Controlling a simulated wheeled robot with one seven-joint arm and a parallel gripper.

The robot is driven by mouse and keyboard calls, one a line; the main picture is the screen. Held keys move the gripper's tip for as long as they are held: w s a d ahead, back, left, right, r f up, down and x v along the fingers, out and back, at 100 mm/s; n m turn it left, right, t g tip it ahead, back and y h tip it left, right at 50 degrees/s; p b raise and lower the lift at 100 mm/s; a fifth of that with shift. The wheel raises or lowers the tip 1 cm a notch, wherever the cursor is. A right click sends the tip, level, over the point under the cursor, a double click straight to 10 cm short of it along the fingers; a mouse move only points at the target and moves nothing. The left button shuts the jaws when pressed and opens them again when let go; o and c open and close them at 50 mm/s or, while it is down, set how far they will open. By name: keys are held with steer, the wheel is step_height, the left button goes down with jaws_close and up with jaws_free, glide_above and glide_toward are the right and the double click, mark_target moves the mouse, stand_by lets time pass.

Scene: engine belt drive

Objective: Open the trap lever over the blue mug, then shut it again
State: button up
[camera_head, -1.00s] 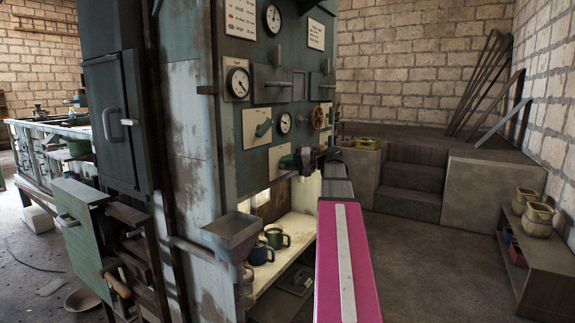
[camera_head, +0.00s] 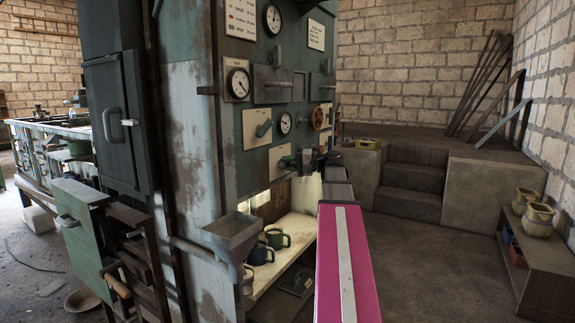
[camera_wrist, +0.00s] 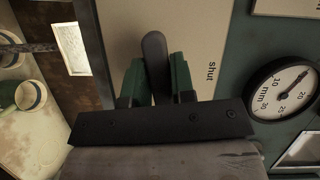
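In the wrist view a dark lever handle (camera_wrist: 155,62) stands between the two green fingers of my gripper (camera_wrist: 158,85). The fingers flank it closely, but I cannot tell whether they press on it. Behind it is a pale plate (camera_wrist: 207,30) with the word "shut". In the head view my gripper (camera_head: 308,160) is at the lower panel, beside the lever's plate (camera_head: 280,158). The blue mug (camera_head: 261,255) stands on the lit shelf below, next to a green mug (camera_head: 277,238). The lever is mostly hidden in the head view.
A grey hopper (camera_head: 231,232) juts out at the shelf's left. Gauges, another lever plate (camera_head: 257,127) and a valve wheel (camera_head: 319,118) crowd the panel (camera_head: 262,55). A mm dial (camera_wrist: 282,88) is right of my gripper. Open floor (camera_head: 430,265) lies to the right.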

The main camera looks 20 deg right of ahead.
steer(key=o, duration=0.4)
steer(key=shift+d, duration=0.15)
steer(key=v, duration=1)
steer(key=shift+d, duration=0.25)
steer(key=shift+s, duration=0.15)
